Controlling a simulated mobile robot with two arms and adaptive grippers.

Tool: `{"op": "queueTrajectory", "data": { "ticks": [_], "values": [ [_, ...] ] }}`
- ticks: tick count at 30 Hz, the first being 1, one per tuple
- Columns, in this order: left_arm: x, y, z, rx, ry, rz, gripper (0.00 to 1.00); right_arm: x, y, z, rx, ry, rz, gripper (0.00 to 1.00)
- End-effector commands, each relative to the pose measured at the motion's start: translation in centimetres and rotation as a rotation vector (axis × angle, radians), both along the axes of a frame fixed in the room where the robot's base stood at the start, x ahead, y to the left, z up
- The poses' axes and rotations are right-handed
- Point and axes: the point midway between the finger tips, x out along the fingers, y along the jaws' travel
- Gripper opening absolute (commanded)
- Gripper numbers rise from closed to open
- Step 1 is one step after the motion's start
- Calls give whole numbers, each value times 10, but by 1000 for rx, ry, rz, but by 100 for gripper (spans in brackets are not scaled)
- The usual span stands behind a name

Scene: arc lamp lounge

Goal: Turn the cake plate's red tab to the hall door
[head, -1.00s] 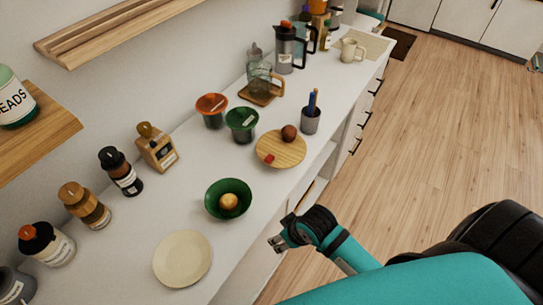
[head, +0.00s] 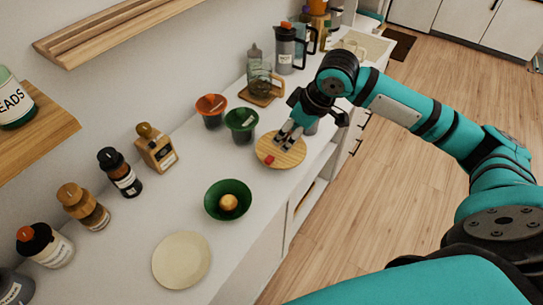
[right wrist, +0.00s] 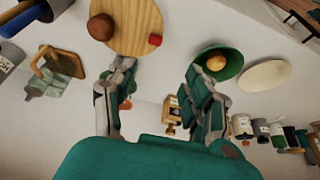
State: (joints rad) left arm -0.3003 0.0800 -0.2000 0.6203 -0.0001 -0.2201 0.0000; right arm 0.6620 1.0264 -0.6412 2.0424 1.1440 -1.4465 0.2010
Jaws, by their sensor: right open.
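The cake plate (head: 292,158) is a round wooden disc on the white counter. Its red tab (head: 269,160) is at the front left of its rim in the head view. In the right wrist view the plate (right wrist: 138,22) is at the top left, with the tab (right wrist: 155,40) on its edge and a brown ball (right wrist: 102,27) on it. The ball is hidden behind my gripper in the head view. My right gripper (head: 288,139) is open and empty, over the plate's far part; I cannot tell whether it touches. My left gripper is out of view. I cannot make out a hall door.
A green bowl with a yellow-orange ball (head: 228,202) and a cream plate (head: 182,260) stand nearer. Green (head: 241,122) and orange-rimmed (head: 211,110) cups stand left of the cake plate. Jars line the wall.

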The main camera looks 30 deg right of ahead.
Motion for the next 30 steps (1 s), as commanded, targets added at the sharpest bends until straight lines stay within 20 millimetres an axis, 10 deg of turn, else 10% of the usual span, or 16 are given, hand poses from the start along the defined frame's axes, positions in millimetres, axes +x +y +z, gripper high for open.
{"op": "queueTrajectory", "data": {
  "ticks": [8, 30],
  "values": [
    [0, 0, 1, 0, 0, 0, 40, 3, -11, 10, 0, 13, -21, 52],
    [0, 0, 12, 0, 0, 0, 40, 50, 18, -124, -1, 12, -21, 52]
  ]
}}
